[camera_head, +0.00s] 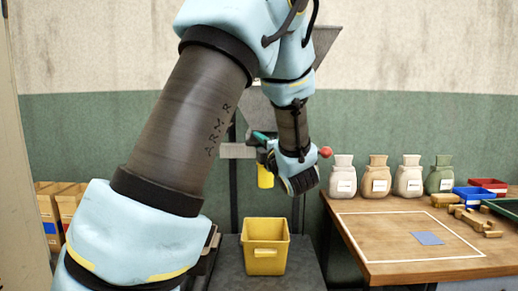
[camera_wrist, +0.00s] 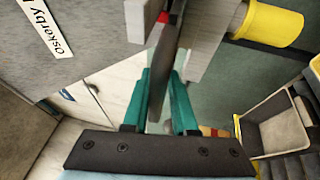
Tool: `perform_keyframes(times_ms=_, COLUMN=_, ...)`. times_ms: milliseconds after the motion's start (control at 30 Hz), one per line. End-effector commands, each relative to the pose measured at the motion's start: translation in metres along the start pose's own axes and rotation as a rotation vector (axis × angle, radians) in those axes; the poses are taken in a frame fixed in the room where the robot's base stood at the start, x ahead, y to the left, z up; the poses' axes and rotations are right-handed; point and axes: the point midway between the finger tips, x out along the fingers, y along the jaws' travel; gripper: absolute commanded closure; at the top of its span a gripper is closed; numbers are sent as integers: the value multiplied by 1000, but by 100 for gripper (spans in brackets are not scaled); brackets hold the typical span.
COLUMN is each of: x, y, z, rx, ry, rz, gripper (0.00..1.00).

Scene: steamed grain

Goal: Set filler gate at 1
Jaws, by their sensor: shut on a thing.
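The filler is a grey hopper, and its body (camera_wrist: 50,40) carries a white label in the wrist view. My gripper (camera_wrist: 164,85) has teal fingers on either side of a thin dark bar (camera_wrist: 165,55), which looks like the gate lever, and is shut on it. A small red mark (camera_wrist: 163,17) shows at the bar's far end beside a pale grey block (camera_wrist: 200,35). In the head view my gripper (camera_head: 262,137) is at the filler, above the yellow spout (camera_head: 265,177). A red knob (camera_head: 325,152) shows right of my wrist; its attachment is hidden. No scale numbers are legible.
A yellow bin (camera_head: 265,253) stands below the spout. At right a wooden table (camera_head: 375,245) holds several sacks (camera_head: 376,178), a blue tray (camera_head: 473,199), a red tray (camera_head: 488,184) and wooden pieces. Cardboard boxes (camera_head: 50,212) stand at left. My arm hides part of the filler.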

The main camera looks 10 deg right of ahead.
Motion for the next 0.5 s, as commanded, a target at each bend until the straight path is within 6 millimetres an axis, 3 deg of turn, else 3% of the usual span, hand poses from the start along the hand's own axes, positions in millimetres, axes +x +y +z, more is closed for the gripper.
perform_keyframes(times_ms=33, x=0, y=8, z=2, rx=-11, ry=-3, rz=20, gripper=100)
perform_keyframes(times_ms=267, x=1, y=10, z=2, rx=-10, ry=-3, rz=19, gripper=100)
perform_keyframes(times_ms=300, x=1, y=10, z=2, rx=-10, ry=-3, rz=20, gripper=70)
perform_keyframes(times_ms=433, x=0, y=9, z=2, rx=-8, ry=-2, rz=17, gripper=55)
perform_keyframes(times_ms=500, x=0, y=8, z=2, rx=-7, ry=-2, rz=15, gripper=53)
